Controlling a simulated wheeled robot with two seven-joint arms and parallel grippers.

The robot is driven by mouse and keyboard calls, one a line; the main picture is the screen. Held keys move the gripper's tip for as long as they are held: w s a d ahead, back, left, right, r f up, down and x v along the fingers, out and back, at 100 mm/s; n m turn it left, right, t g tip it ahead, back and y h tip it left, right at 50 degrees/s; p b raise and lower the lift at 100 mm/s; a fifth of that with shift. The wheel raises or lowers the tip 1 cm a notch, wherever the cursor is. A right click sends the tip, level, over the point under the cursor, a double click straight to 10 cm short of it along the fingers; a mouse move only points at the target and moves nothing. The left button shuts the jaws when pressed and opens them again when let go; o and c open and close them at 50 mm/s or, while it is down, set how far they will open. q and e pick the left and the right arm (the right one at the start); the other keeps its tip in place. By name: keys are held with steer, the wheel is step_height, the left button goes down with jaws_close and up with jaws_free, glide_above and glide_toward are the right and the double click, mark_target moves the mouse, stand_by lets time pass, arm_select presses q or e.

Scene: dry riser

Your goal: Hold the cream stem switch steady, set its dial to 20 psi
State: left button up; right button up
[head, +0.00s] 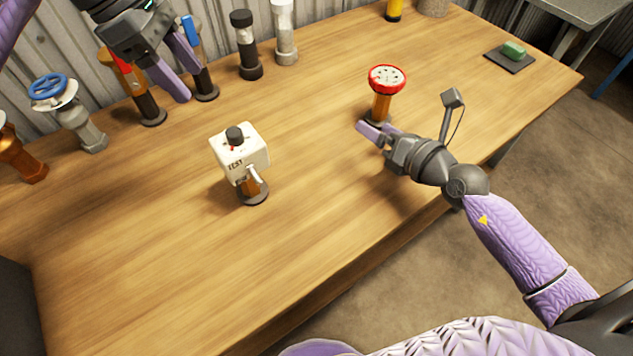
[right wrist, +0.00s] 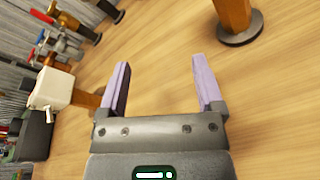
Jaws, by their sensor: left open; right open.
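The cream stem switch (head: 239,158) stands upright on a short brown stem with a dark round base in the middle of the table. A black dial (head: 235,136) sits on its top face, with a red mark beside it; the setting is too small to read. The switch also shows at the left of the right wrist view (right wrist: 55,90). My left gripper (head: 182,68) is open and empty, above the back left of the table, away from the switch. My right gripper (head: 376,131) is open and empty, right of the switch and near the red-rimmed gauge; its fingers also show in the right wrist view (right wrist: 160,85).
The red-rimmed gauge (head: 387,78) stands on an orange stem close to my right gripper. A blue-wheeled valve (head: 70,100) and several other fittings line the back wall. A green block (head: 513,49) lies on a dark pad at the far right. The table front is clear.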

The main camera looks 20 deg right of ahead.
mark_target(249, 180)
steer(key=s+a+n+g+y, duration=0.1)
steer(key=a+n, duration=0.1)
steer(key=a, duration=0.1)
steer(key=a+n+g+y, duration=0.1)
steer(key=a+n, duration=0.2)
steer(key=a, duration=0.1)
steer(key=s+a+n+g+y, duration=0.1)
steer(key=a+n, duration=0.1)
steer(key=a, duration=0.2)
steer(key=shift+s+a+n+y, duration=0.1)
steer(key=shift+s+n+y, duration=0.2)
steer(key=shift+y, duration=0.1)
steer(key=s+a+n+g, duration=0.1)
steer(key=s+a+n+y, duration=0.1)
steer(key=a+n, duration=0.1)
steer(key=s+a+n+g, duration=0.1)
steer(key=a, duration=0.1)
steer(key=shift+s+a+f+g, duration=0.1)
steer(key=shift+a+f+g, duration=0.15)
steer(key=shift+f+g, duration=0.1)
steer(key=x, duration=0.9)
steer(key=shift+a, duration=0.25)
jaws_close()
